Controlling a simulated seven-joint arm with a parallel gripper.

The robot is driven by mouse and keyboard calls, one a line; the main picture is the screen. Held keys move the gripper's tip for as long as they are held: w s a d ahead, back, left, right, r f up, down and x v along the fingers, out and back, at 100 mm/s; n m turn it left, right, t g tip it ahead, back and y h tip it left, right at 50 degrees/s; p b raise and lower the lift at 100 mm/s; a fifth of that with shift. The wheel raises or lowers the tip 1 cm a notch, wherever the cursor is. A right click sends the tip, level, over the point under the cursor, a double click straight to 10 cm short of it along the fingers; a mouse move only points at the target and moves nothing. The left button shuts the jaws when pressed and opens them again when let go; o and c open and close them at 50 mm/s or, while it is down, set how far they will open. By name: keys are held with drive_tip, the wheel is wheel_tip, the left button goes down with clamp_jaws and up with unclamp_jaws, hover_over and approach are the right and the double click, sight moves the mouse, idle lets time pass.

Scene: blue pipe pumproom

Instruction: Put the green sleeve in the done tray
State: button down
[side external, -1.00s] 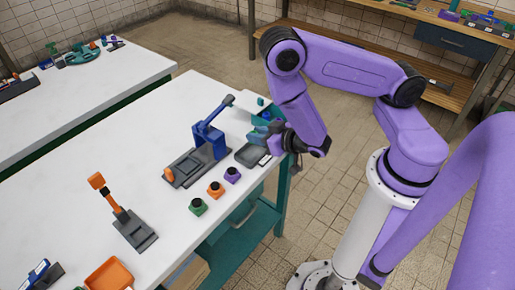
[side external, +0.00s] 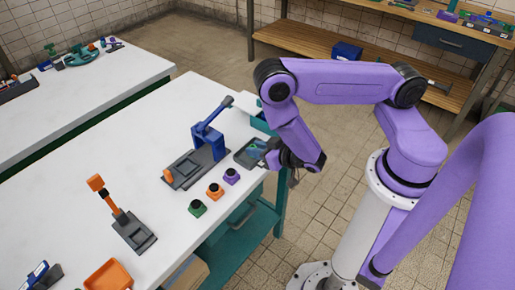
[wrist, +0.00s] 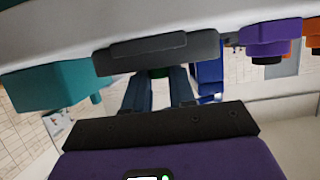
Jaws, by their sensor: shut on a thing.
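The tray also shows in the wrist view (wrist: 155,45), just beyond the fingertips (wrist: 160,80). I cannot tell whether the sleeve touches the tray floor.
A teal bin (side external: 261,122) stands just behind the tray. A blue lever press (side external: 207,145) stands to the left. Purple (side external: 232,176), orange (side external: 215,191) and green (side external: 197,208) blocks with black tops line the front edge. An orange-handled lever device (side external: 128,222) stands further left.

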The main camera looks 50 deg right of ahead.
drive_tip(key=c, duration=0.9)
unclamp_jaws()
drive_tip(key=shift+c, duration=0.2)
drive_tip(key=shift+r, duration=0.2)
drive_tip(key=v, duration=0.7)
drive_tip(key=s+a+r+n+g+y, duration=0.3)
drive_tip(key=s+a+r+n+g, duration=0.15)
drive_tip(key=s+a+g, duration=0.75)
drive_tip(key=s+d+r+n+h, duration=0.1)
drive_tip(key=d+r+n, duration=0.3)
drive_tip(key=r, duration=0.3)
drive_tip(key=s+d+r+n+g+h, duration=0.1)
drive_tip(key=s+d+r+n, duration=0.1)
drive_tip(key=d+r+n, duration=0.2)
wheel_tip(320, 180, up, 5)
drive_tip(key=shift+d+f+h, duration=0.2)
drive_tip(key=shift+d+h, duration=0.1)
drive_tip(key=shift+d, duration=0.65)
